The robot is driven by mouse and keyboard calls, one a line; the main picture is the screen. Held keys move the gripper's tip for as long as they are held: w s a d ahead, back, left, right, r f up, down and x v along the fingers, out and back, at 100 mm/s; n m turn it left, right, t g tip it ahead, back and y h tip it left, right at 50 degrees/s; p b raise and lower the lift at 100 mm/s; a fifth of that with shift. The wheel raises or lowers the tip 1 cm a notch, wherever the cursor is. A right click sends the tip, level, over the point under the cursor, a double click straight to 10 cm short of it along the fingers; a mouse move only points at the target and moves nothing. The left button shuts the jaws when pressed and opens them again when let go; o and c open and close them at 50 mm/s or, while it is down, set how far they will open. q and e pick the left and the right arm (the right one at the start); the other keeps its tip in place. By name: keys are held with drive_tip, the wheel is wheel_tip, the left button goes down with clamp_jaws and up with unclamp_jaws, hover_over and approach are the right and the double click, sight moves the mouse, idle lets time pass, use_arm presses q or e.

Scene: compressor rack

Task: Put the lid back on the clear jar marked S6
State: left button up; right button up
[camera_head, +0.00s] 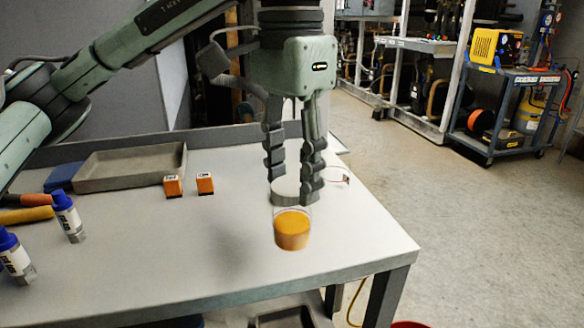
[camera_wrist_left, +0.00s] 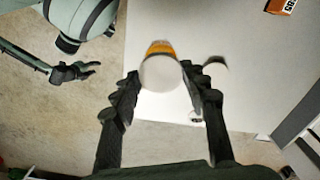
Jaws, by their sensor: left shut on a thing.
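The clear jar (camera_head: 292,233) with orange contents stands upright near the front of the table. It also shows in the left wrist view (camera_wrist_left: 160,47), partly covered by the lid. No S6 mark is legible on it. My left gripper (camera_head: 295,185) points down and is shut on a pale grey round lid (camera_head: 287,188). The lid hangs just above the jar's rim in the head view; I cannot tell whether they touch. In the left wrist view the lid (camera_wrist_left: 160,74) sits between the fingers. My right gripper (camera_wrist_left: 88,69) shows small there, looks open and is away from the jar.
Two orange boxes (camera_head: 205,183) and a grey tray (camera_head: 130,167) are at the table's back. Blue-capped bottles (camera_head: 68,217) stand at the left, near an orange-handled tool (camera_head: 27,214). A small clear item (camera_head: 338,178) lies near the right edge. The table between bottles and jar is clear.

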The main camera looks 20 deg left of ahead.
use_arm(q)
drive_tip(key=shift+f, duration=0.35)
idle(0.5)
idle(0.5)
drive_tip(key=shift+f+b, duration=0.3)
drive_tip(key=shift+f, duration=0.35)
idle(1.1)
drive_tip(key=o, duration=1.1)
drive_tip(key=shift+c, duration=0.6)
wheel_tip(320, 180, up, 5)
drive_tip(key=p, duration=0.4)
drive_tip(key=shift+p, duration=0.3)
drive_tip(key=shift+r, duration=1.05)
